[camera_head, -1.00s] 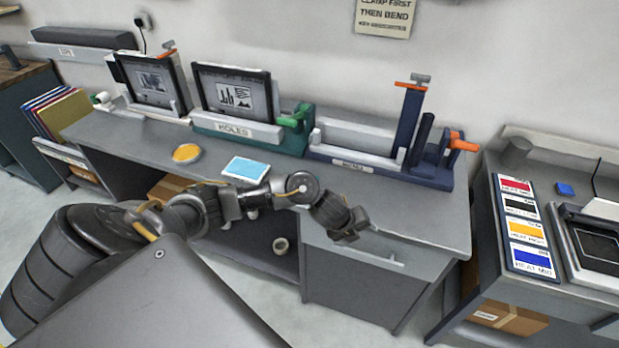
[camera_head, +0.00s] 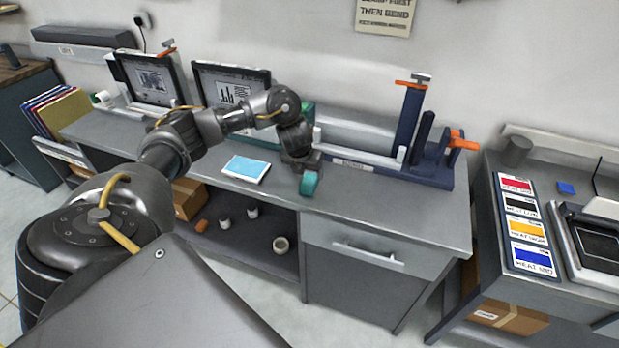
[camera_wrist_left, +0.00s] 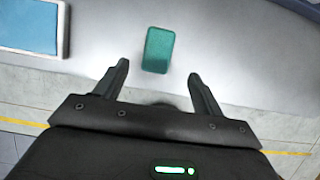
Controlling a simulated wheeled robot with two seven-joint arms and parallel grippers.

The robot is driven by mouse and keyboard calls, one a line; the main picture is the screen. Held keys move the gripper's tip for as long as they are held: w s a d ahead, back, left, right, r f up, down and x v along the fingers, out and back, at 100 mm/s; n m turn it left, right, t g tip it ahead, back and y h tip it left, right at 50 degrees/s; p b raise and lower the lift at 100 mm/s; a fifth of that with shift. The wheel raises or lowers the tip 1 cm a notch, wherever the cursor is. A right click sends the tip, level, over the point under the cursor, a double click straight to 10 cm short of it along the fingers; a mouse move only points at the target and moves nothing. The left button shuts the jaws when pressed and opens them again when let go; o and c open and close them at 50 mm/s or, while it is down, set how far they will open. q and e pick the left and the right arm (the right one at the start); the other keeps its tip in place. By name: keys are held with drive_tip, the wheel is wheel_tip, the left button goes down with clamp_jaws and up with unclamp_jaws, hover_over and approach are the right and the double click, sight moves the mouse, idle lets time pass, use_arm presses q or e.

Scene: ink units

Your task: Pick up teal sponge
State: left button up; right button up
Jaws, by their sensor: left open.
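The teal sponge (camera_head: 309,184) lies near the front edge of the grey bench, to the right of a light-blue panel, partly covered by my gripper in the head view. In the left wrist view the sponge (camera_wrist_left: 158,50) is a small rounded block, lying just beyond the fingertips and lined up with the gap between them. My left gripper (camera_head: 304,168) is above the bench at the sponge. It is open and empty, its two fingers spread in the wrist view (camera_wrist_left: 159,70). My right gripper is not in view.
The white-framed light-blue panel (camera_head: 246,169) lies left of the sponge. Behind it stand a framed screen (camera_head: 232,85) and a dark-blue clamp fixture (camera_head: 425,170). Bare bench top (camera_head: 400,205) extends to the right. Several small cups sit on the shelf below.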

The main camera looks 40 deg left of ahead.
sight(309, 181)
use_arm(q)
drive_tip(key=shift+b+x, duration=0.45)
drive_tip(key=shift+x, duration=1.1)
drive_tip(key=x, duration=0.4)
drive_tip(key=shift+a+b, duration=0.2)
drive_tip(key=shift+b, duration=0.2)
drive_tip(key=shift+w+a+f, duration=0.1)
drive_tip(key=shift+w+f, duration=0.05)
drive_tip(key=shift+f, duration=0.3)
drive_tip(key=c, duration=1.1)
drive_tip(key=shift+o, duration=0.2)
drive_tip(key=shift+r, duration=0.15)
